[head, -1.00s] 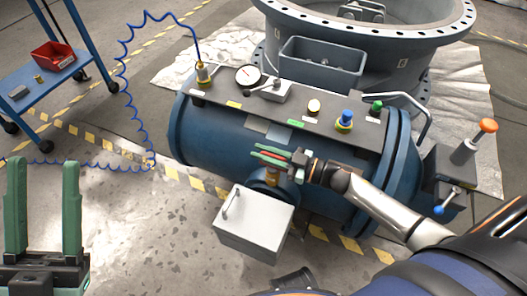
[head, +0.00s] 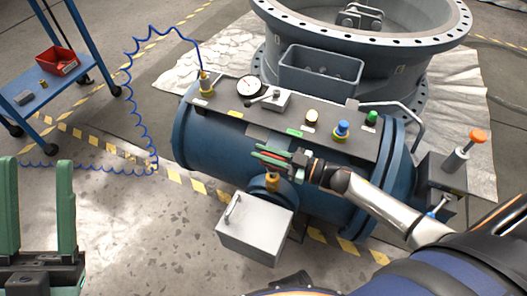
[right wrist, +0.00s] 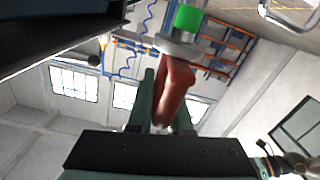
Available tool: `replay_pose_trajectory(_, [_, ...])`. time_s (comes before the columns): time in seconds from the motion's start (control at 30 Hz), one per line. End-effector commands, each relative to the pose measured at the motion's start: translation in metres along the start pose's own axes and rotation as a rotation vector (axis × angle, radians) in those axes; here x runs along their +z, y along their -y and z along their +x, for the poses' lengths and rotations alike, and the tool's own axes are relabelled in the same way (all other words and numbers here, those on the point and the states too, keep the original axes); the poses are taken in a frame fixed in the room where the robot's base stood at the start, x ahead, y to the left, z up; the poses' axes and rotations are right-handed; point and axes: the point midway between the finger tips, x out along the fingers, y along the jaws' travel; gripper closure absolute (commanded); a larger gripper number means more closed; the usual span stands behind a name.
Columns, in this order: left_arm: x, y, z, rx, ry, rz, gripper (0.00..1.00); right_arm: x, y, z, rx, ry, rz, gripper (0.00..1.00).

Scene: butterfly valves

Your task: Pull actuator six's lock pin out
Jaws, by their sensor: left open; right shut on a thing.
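My right gripper (head: 265,155) is shut on a red handle (right wrist: 177,88), low on the front of the blue cylinder (head: 200,140) above a brass fitting (head: 272,183). The right wrist view shows the red handle between the green fingers. An orange-knobbed pin (head: 477,137) stands on a dark block (head: 440,180) at the cylinder's right end, apart from both grippers. I cannot tell whether it is the lock pin. No number six is readable. My left gripper (head: 38,205) is open and empty at the lower left, away from the cylinder.
A grey box (head: 254,229) juts out below the red handle. The cylinder's top panel carries a gauge (head: 249,86) and coloured knobs. A large flanged ring (head: 440,42) stands behind. A blue cart (head: 40,108) with a red bin (head: 56,60) is at the left. Floor at lower left is clear.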

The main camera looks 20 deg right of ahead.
Motion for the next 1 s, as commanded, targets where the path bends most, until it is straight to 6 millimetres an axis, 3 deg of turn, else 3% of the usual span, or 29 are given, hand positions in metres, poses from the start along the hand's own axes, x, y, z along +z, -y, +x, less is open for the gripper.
replay_pose_trajectory(0.07, [0.001,0.000,0.000,0.000,0.002,-0.001,0.50,-0.006,-0.006,0.001,0.007,-0.011,-0.008,1.00])
replay_pose_trajectory(0.1, [0.001,0.000,0.000,0.000,0.002,-0.002,0.50,-0.006,-0.006,0.001,0.007,-0.011,-0.008,0.81])
replay_pose_trajectory(0.33, [0.001,-0.001,0.000,0.000,0.004,-0.006,0.50,-0.004,-0.004,0.001,0.005,-0.009,-0.005,0.55])
replay_pose_trajectory(0.67, [0.000,-0.001,0.001,0.001,0.005,-0.010,0.50,-0.003,-0.002,-0.004,0.003,-0.005,-0.001,0.55])
replay_pose_trajectory(0.77, [-0.002,0.000,0.003,0.002,0.005,-0.007,0.50,-0.003,-0.002,-0.016,0.003,-0.002,0.001,0.55])
replay_pose_trajectory(1.0, [-0.010,0.004,0.011,0.007,0.001,0.010,0.50,-0.003,-0.002,-0.068,0.003,0.000,-0.001,0.55])
